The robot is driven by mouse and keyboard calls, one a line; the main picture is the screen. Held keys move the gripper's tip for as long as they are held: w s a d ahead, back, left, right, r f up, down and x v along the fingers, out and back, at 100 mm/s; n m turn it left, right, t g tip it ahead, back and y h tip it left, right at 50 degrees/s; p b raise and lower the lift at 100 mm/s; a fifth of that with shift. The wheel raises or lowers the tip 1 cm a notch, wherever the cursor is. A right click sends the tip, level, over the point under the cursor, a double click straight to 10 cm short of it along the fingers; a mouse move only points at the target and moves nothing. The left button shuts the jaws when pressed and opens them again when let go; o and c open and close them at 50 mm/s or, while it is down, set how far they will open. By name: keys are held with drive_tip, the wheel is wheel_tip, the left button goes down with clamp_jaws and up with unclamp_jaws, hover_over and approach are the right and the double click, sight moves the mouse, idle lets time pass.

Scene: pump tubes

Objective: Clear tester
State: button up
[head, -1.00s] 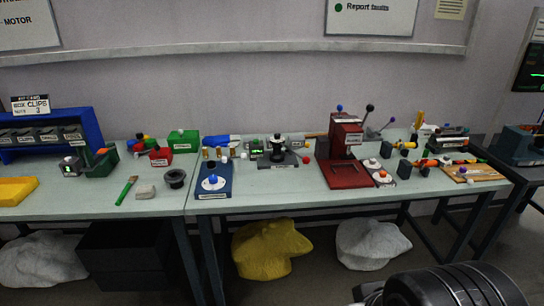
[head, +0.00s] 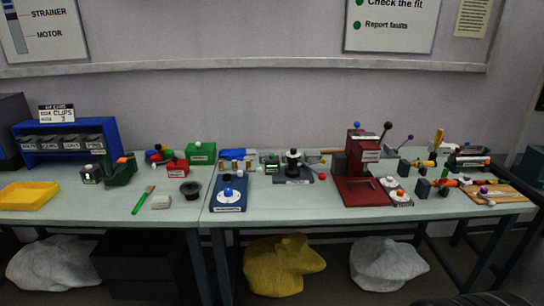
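Several devices stand on the benches, and their labels are too small to read, so I cannot tell for sure which is the tester. A dark grey fixture with a black knobbed post (head: 293,166) stands at mid-bench, beside a small box with a lit green display (head: 271,163). A blue base with a white disc and blue knob (head: 229,192) stands to its left and nearer. A red lever press (head: 362,155) stands to its right, with a small grey plate (head: 401,198) beside it. My gripper is not in view; only a dark part of my arm shows at the bottom right edge.
The left bench holds a blue clip rack (head: 66,139), a yellow tray (head: 28,196), a green brush (head: 143,199) and a black cup (head: 190,188). A wooden board (head: 496,192) with tube parts lies at right. The right bench's front strip is clear.

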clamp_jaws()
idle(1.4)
